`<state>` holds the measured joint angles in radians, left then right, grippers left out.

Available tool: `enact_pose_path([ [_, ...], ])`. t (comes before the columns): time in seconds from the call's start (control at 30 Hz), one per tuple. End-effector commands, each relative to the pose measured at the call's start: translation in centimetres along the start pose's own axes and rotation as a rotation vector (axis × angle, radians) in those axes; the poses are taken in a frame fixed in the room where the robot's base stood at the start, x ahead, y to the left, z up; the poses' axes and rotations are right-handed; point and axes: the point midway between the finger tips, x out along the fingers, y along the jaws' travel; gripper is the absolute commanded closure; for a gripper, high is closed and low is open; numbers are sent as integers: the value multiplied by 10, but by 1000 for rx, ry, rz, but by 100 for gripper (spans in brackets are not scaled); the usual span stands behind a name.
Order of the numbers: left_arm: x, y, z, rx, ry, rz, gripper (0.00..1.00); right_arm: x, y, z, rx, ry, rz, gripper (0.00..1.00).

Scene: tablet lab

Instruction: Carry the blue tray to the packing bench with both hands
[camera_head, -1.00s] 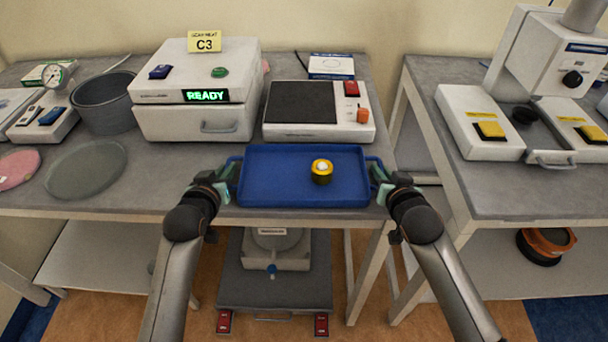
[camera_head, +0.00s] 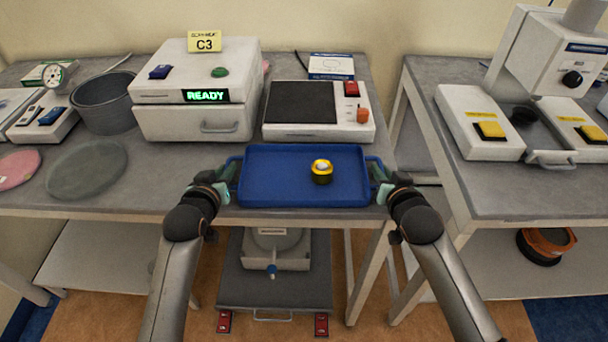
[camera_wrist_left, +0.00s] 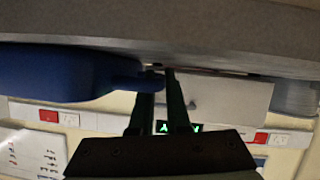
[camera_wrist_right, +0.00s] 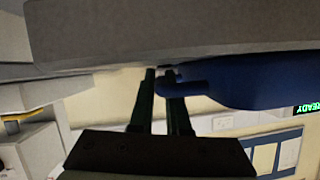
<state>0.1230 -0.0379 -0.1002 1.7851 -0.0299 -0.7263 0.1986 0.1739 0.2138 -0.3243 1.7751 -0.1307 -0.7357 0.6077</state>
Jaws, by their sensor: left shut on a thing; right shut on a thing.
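The blue tray (camera_head: 275,180) is at the front edge of the left bench in the head view, looking level. A small yellow and black round item (camera_head: 321,171) stands in it, right of its middle. My left gripper (camera_head: 230,172) is shut on the tray's left handle; the tray also shows in the left wrist view (camera_wrist_left: 60,75). My right gripper (camera_head: 377,172) is shut on the right handle, and the tray shows in the right wrist view (camera_wrist_right: 245,80). I cannot tell whether the tray touches the bench top. Which bench is the packing bench is not marked.
A white machine (camera_head: 195,115) reading READY and a white device with a dark plate (camera_head: 300,130) stand behind the tray. A grey disc (camera_head: 87,168) lies to the left. A second bench (camera_head: 490,195) with a press-like machine (camera_head: 560,60) stands at right, across a gap.

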Motion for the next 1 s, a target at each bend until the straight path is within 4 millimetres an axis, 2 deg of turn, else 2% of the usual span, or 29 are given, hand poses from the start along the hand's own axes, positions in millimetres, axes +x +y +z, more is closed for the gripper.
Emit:
enact_pose_path([
  [0.37,-2,0,-5,0,2,-1,100,-2,-1,-6,0,3,0,100],
  [0.8,-16,7,-40,0,2,-1,100,-16,-8,-41,0,4,0,100],
  [1.0,-19,9,-47,0,2,-1,100,-19,-9,-48,0,3,1,100],
])
